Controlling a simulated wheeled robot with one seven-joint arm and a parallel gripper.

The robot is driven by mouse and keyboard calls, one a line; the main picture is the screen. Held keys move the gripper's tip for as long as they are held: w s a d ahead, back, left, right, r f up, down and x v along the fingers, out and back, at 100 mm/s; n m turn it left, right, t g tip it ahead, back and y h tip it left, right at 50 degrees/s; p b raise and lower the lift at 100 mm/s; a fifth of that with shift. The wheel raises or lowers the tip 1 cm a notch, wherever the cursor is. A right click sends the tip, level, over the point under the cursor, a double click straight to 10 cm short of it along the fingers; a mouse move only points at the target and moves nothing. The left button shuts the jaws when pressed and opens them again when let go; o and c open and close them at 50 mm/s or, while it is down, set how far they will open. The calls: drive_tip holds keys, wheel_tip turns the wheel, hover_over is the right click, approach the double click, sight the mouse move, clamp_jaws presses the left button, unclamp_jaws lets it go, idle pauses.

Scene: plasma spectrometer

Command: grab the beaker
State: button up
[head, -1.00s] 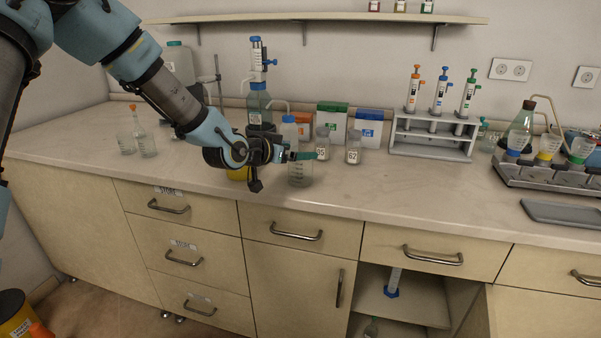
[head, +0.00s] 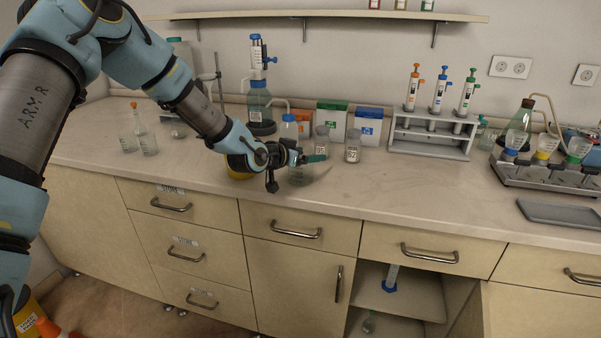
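A clear glass beaker (head: 299,178) stands on the counter near its front edge, in the middle of the head view. My gripper (head: 316,158) reaches in from the left, with its green-tipped finger over the upper part of the beaker. The gripper hides the beaker's rim. I cannot tell whether the fingers are around the beaker or touching it, or how wide they are apart.
Two labelled jars (head: 353,147) stand close behind and right of the beaker. A pipette rack (head: 434,135) stands further right.

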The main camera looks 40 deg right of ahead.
drive_tip(key=c, duration=0.9)
drive_tip(key=shift+r, duration=0.1)
